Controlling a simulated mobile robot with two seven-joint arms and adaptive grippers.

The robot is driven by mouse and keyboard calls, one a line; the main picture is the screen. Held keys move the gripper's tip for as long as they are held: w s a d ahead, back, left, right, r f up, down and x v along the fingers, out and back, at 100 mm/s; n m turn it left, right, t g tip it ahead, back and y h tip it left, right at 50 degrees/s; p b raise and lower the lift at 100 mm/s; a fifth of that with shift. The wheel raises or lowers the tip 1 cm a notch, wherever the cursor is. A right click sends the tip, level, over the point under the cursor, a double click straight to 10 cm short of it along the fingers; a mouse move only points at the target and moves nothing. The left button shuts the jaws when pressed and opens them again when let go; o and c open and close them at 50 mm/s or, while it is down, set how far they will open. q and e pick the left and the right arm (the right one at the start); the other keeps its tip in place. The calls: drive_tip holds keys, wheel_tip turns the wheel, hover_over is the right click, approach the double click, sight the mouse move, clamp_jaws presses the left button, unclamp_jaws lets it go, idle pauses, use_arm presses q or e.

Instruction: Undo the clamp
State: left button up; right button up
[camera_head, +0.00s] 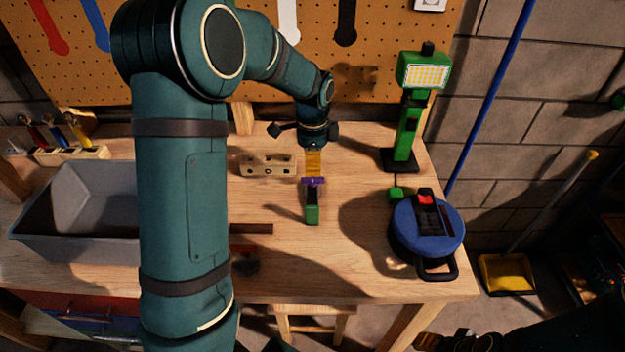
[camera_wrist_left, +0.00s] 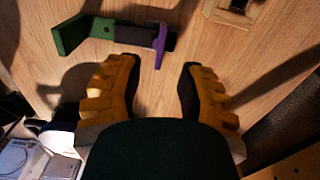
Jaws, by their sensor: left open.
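The clamp lies on the wooden workbench (camera_head: 350,270), with a green end (camera_head: 312,214) and a purple part (camera_head: 313,181). In the left wrist view its green L-shaped end (camera_wrist_left: 72,34), dark bar and purple crosspiece (camera_wrist_left: 160,46) show just beyond my fingertips. My left gripper (camera_head: 313,168) reaches in from the back, beside the purple end. In the wrist view its yellow fingers (camera_wrist_left: 158,75) are open with nothing between them, and the purple crosspiece lies ahead of the gap. Whether they touch the clamp is unclear. My right gripper (camera_head: 440,341) is at the bottom right, away from the bench.
A wooden block with holes (camera_head: 268,171) lies left of the clamp. A green work lamp (camera_head: 408,130) and a blue cable reel (camera_head: 402,230) stand to the right. A grey bin (camera_head: 75,250) is at left, partly behind my arm. The pegboard (camera_head: 385,75) rises behind.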

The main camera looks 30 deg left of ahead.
sight(312, 178)
use_arm(q)
wheel_tip(312, 178, down, 6)
drive_tip(key=shift+f+b, duration=0.15)
drive_tip(key=shift+b, duration=0.3)
clamp_jaws()
